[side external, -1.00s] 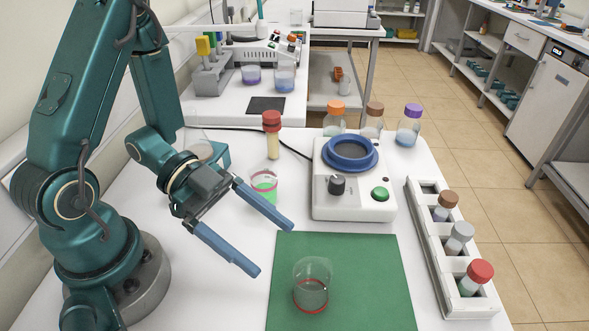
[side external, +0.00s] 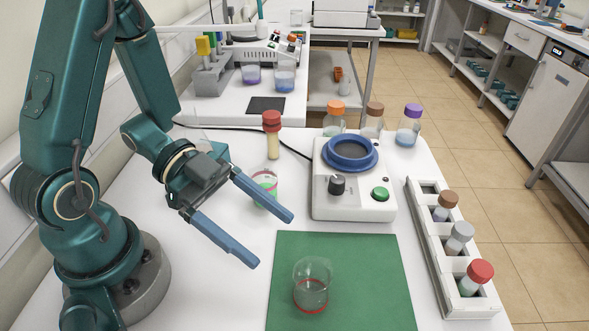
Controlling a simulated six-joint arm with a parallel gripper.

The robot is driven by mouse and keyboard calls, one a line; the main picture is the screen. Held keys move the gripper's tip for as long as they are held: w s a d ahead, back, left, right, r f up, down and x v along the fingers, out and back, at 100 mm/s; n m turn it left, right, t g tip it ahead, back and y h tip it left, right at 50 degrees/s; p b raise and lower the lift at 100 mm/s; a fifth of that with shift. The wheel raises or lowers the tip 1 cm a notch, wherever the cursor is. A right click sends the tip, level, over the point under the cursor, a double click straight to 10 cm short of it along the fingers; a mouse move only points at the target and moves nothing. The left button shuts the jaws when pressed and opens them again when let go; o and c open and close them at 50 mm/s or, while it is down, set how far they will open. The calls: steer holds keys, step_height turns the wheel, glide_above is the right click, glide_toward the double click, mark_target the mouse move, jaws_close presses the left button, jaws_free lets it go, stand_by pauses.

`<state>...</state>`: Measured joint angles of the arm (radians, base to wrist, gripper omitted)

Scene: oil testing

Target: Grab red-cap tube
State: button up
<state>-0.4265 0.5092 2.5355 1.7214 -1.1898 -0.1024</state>
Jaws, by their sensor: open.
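A red-cap tube (side external: 478,275) stands in the front slot of the white rack (side external: 434,247) at the right, its lower part hidden by the rack wall. Another tube-like vessel with a red cap (side external: 272,135) and pale yellow contents stands upright behind the beaker with green liquid. My gripper (side external: 275,240) is open and empty, with its blue fingers spread. It is left of the white device, over the table, well apart from the rack. One finger partly covers the green-liquid beaker (side external: 264,184).
A brown-cap tube (side external: 445,206) and a grey-cap tube (side external: 460,238) share the rack. A clear beaker (side external: 312,284) stands on the green mat (side external: 385,290). A white device (side external: 352,195) with a blue ring stands between gripper and rack. Capped bottles (side external: 371,120) stand behind it.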

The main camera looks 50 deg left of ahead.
step_height(320, 180, up, 6)
steer(key=f, duration=0.1)
steer(key=n+y, duration=1.5)
steer(key=n, duration=0.4)
glide_above(270, 116)
steer(key=shift+r, duration=0.2)
step_height(270, 116, down, 4)
steer(key=shift+s+f, duration=0.1)
steer(key=shift+f, duration=0.55)
steer(key=shift+x, duration=2.5)
